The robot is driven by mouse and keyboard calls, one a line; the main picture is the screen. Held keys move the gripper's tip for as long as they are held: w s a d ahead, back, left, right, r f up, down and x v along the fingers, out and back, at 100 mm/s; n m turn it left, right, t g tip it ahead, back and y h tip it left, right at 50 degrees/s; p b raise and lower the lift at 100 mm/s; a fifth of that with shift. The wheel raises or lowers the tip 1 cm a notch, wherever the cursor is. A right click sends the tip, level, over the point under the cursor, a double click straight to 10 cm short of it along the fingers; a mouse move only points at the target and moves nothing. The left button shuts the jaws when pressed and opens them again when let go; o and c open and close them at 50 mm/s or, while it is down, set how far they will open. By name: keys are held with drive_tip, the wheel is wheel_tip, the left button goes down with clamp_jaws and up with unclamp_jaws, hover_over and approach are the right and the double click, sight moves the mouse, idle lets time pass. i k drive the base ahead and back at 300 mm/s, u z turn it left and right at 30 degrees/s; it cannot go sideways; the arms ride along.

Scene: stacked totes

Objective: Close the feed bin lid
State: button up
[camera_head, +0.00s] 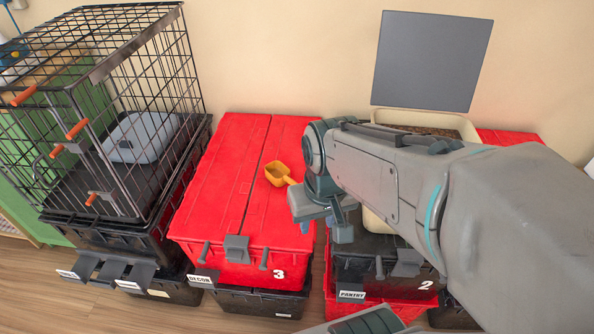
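The feed bin (462,123) is a cream bin standing on the black tote marked 2, with brown feed (425,130) showing at its top. Its flat grey lid (433,60) stands open, raised upright at the back against the wall. My arm crosses in front of the bin and hides most of its body. My gripper (325,226) points down at the bin's left front side, well below the lid and apart from it. It is seen small and partly from behind, so whether its fingers are apart is unclear.
A red tote (215,180) marked 3 stands left of the bin with a yellow scoop (279,174) on top. A black wire crate (140,75) with a grey pan (140,138) is farther left. Another red tote (508,136) is behind my arm at right.

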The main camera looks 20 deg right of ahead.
sight(426, 61)
drive_tip(key=z, duration=1.25)
